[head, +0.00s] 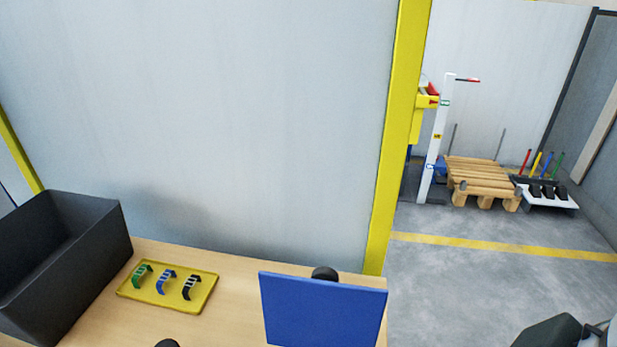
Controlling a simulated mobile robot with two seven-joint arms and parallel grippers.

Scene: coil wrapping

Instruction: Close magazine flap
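A white post machine (437,140) stands at the back right. A yellow box (418,118) with red parts is at its upper left, partly hidden behind the yellow frame post. No part is clearly recognisable as a magazine flap at this distance, so I cannot tell whether one is open or shut. Neither of my grippers shows clearly. A dark rounded shape (560,334) with thin cables enters at the bottom right, and I cannot tell what it is.
A wooden table (235,260) carries a dark bin (115,235), a yellow tray (203,303) with green, blue and black clips, and a blue panel (322,310). A pallet (478,170) and a coloured-handled rack (548,195) stand beyond. Grey floor (480,285) is open at right.

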